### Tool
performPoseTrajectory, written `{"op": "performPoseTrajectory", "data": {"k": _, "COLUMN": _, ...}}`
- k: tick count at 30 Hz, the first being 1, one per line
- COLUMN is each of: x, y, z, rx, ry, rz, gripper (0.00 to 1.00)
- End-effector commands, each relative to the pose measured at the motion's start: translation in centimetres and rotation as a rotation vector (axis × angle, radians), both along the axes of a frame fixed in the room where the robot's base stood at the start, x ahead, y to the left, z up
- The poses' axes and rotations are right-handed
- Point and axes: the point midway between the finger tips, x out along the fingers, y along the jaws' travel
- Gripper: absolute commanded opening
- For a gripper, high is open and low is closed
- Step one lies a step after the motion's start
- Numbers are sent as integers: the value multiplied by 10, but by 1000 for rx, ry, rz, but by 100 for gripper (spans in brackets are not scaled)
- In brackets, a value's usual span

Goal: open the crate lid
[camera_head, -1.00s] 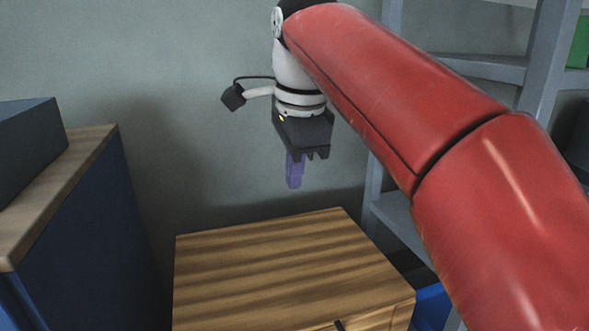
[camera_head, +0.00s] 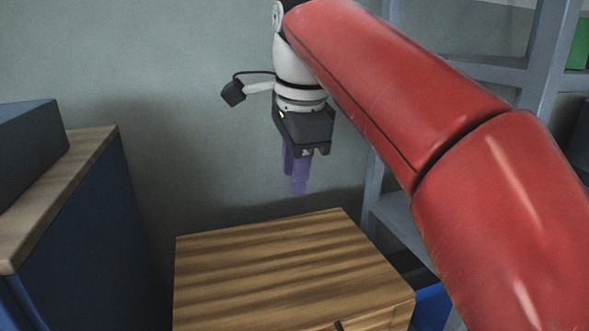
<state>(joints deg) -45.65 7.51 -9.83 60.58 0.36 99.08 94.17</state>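The wooden crate's lid (camera_head: 285,262) is a striped brown board at the bottom centre of the head view. It lies flat and looks closed. A small dark fitting (camera_head: 339,325) shows at its front edge, cut off by the frame. My gripper (camera_head: 295,184) hangs above and behind the crate's far edge, pointing down, clear of the lid. Its two purple fingers show apart, with nothing visible between them. Most of the crate's front is out of frame.
A blue cabinet (camera_head: 85,225) with a wooden top stands at left, with a dark box (camera_head: 30,148) on it. A grey shelf rack (camera_head: 545,60) stands at right behind my red arm. A blue object (camera_head: 432,303) sits beside the crate. The space above the lid is clear.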

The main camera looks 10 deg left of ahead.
Motion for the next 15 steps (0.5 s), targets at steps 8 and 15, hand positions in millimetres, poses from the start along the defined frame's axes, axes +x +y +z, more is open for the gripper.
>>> {"op": "performPoseTrajectory", "data": {"k": 8, "x": -8, "y": -6, "z": 51, "rx": 1, "ry": -2, "rz": -1, "gripper": 32}}
{"op": "performPoseTrajectory", "data": {"k": 15, "x": -13, "y": -8, "z": 67, "rx": -1, "ry": 1, "rz": 0, "gripper": 32}}
